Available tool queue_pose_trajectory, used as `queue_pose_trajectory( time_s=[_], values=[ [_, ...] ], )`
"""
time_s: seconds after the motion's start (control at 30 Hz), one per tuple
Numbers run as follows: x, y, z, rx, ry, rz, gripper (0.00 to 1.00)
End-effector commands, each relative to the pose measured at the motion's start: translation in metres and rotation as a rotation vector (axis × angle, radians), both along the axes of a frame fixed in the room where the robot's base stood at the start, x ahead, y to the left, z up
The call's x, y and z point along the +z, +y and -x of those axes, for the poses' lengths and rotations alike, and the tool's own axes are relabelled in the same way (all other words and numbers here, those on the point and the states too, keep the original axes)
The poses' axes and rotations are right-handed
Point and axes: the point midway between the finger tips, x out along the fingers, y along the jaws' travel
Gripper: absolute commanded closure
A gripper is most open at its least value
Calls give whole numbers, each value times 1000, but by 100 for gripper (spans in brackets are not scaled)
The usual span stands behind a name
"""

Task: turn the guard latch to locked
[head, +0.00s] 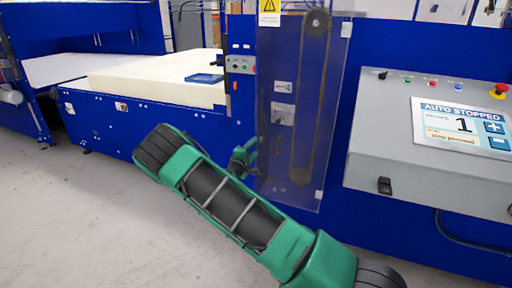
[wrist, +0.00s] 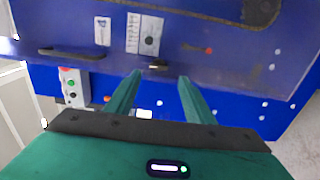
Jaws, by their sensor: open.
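The clear guard panel (head: 331,110) hangs on the blue machine's front, over a dark looped belt or chain. It also spans the wrist view (wrist: 225,66). A small dark piece with a pale edge, seemingly the guard latch (wrist: 157,66), sits near the guard's edge, below two white labels. Its turned position is too small to tell. My gripper (wrist: 160,76) is open and empty, with one green finger on each side of the latch in the picture. Contact cannot be told. In the head view my gripper (head: 245,160) is by the guard's lower left edge and the latch is not discernible.
A grey control console (head: 400,155) with a screen reading "AUTO STOPPED" stands at right. A pale foam block (head: 140,83) lies on the machine bed at left. A small button box (head: 241,64) is left of the guard. The grey floor in front is clear.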

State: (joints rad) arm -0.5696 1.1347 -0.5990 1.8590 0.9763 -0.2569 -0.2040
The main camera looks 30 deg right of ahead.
Motion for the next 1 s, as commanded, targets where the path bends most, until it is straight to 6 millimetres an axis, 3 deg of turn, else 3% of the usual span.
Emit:
queue_pose_trajectory(
  time_s=[0.13, 0.33, 1.0],
  values=[
    [0, 21, 15, 2, 1, 0, 52],
    [-1, 36, 27, 2, 1, -1, 52],
    [0, 34, 32, -12, -1, -20, 52]
  ],
)
